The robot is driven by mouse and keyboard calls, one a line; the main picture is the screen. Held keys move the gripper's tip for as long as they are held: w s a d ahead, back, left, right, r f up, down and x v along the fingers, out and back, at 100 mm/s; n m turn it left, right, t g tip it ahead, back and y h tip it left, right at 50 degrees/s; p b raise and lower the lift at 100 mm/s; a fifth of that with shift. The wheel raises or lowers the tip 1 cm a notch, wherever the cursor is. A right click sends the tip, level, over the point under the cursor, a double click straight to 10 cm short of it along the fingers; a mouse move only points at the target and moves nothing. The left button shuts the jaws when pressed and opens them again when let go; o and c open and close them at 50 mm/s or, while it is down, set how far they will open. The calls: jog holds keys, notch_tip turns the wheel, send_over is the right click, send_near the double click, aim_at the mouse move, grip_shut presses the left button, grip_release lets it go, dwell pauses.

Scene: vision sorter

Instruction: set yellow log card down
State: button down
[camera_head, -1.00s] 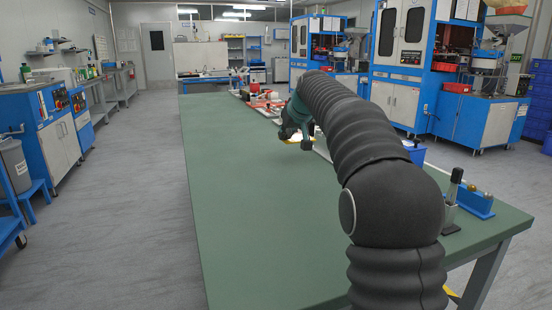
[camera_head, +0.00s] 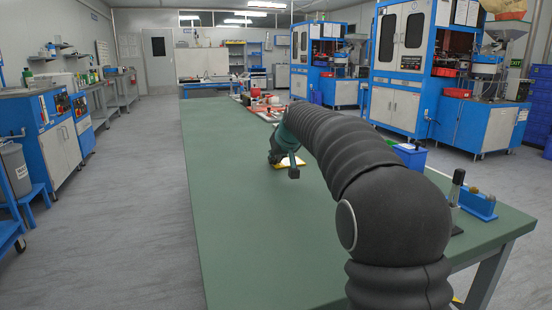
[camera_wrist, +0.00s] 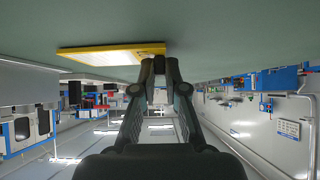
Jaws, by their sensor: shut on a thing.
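The yellow log card (camera_head: 290,162) shows in the head view as a yellow-edged pale sheet at the middle of the green table (camera_head: 235,220), low at the tabletop. In the wrist view the card (camera_wrist: 100,56) extends to the left from my fingertips, with a yellow rim and a pale face. My gripper (camera_wrist: 160,66) is shut on the card's edge. In the head view my gripper (camera_head: 292,168) is partly hidden by my arm. The card lies very close to the table surface; I cannot tell whether it fully touches.
Red parts and trays (camera_head: 262,105) stand at the table's far end. A blue bin (camera_head: 410,155) and a blue block with pegs (camera_head: 478,203) are along the right edge. The left and near parts of the table are clear.

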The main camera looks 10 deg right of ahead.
jog(key=c, duration=1.2)
grip_release()
jog(key=shift+f, duration=0.1)
jog(key=shift+s+r, duration=0.15)
jog(key=shift+r, duration=0.1)
jog(key=v, duration=1.1)
jog(key=shift+s+d+r, duration=0.15)
jog(key=shift+s+r, duration=0.05)
jog(key=shift+s, duration=0.05)
